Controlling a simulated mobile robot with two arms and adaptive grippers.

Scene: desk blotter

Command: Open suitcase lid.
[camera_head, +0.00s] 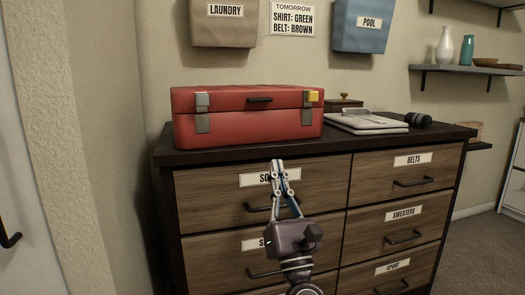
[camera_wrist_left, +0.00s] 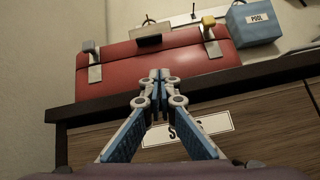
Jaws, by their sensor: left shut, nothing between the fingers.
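The red suitcase (camera_head: 248,127) lies on top of the dresser at the left, with its lid down. It has a dark handle (camera_head: 260,99) at the front, a grey latch (camera_head: 202,102) on the left and a yellow latch (camera_head: 312,97) on the right. In the left wrist view the suitcase (camera_wrist_left: 160,64) fills the upper middle, with both latches and the handle visible. My left gripper (camera_head: 277,162) is shut and empty, in front of the dresser's upper drawers and below the suitcase, apart from it. My right gripper is not in view.
The dark dresser top (camera_head: 350,142) carries folded cloth with a clipboard (camera_head: 366,122), a small wooden box (camera_head: 345,103) and a dark roll (camera_head: 418,120) right of the suitcase. Laundry (camera_head: 224,25) and pool (camera_head: 361,27) bins hang on the wall above. A shelf holds vases.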

